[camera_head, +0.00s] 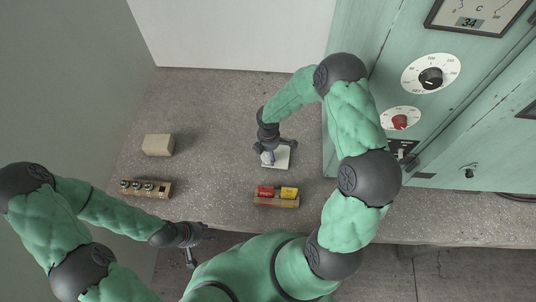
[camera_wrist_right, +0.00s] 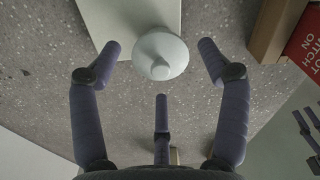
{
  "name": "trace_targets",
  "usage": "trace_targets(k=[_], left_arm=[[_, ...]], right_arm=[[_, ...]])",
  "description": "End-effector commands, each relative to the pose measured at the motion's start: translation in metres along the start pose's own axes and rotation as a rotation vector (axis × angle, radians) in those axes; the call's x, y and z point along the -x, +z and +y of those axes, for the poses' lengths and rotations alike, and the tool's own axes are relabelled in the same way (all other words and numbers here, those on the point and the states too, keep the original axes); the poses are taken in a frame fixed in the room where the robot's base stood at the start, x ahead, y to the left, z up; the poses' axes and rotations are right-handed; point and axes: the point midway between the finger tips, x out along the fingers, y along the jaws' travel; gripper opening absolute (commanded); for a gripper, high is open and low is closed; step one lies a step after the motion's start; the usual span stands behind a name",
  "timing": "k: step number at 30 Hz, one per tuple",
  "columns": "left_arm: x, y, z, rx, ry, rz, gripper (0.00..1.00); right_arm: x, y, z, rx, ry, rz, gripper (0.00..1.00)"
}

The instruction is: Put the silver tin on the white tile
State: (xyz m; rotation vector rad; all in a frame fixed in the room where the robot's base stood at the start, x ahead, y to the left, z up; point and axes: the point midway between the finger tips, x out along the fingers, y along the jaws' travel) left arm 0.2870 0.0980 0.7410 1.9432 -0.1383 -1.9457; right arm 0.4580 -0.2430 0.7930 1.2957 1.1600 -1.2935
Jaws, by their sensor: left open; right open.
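The pale silver tin (camera_wrist_right: 160,56), with a round, cone-like top, stands between the spread fingers of my right gripper in the right wrist view. It overlaps the edge of the white tile (camera_wrist_right: 112,18); whether its whole base rests on the tile I cannot tell. My right gripper (camera_head: 273,152) is open over the tile (camera_head: 283,161) in the head view, where the hand and fingers largely hide the tin. Its fingers (camera_wrist_right: 160,80) show a gap to the tin. My left gripper (camera_head: 201,247) is open and empty at the bench's front edge, far from the tile.
A wooden holder with a red and a yellow block (camera_head: 277,198) lies just in front of the tile. A beige block (camera_head: 158,145) and a wooden rack with several dark round pieces (camera_head: 146,189) are at left. A green cabinet (camera_head: 445,130) with dials bounds the right. Bench left of the tile is clear.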

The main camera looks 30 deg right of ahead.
Motion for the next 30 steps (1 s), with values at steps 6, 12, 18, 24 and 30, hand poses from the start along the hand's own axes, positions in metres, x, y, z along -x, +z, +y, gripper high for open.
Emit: trace_targets(k=[6, 12, 18, 24, 30], left_arm=[[0.014, 0.001, 0.005, 0.000, 0.000, 0.000, 0.44], [0.020, 0.001, 0.007, 0.000, 0.000, 0.000, 0.44], [0.022, 0.001, 0.008, 0.000, 0.000, 0.000, 0.44], [0.022, 0.001, 0.008, 0.000, 0.000, 0.000, 0.44], [0.022, 0.001, 0.008, 0.000, 0.000, 0.000, 0.44]], right_arm=[[0.049, 0.000, 0.001, 0.001, 0.003, 0.000, 0.76], [0.078, 0.000, 0.000, 0.001, 0.002, 0.000, 0.76], [0.090, 0.000, 0.000, 0.000, 0.000, 0.001, 0.76], [0.091, 0.000, 0.000, 0.000, 0.000, 0.001, 0.76], [0.091, 0.000, 0.000, 0.000, 0.000, 0.000, 0.76]])
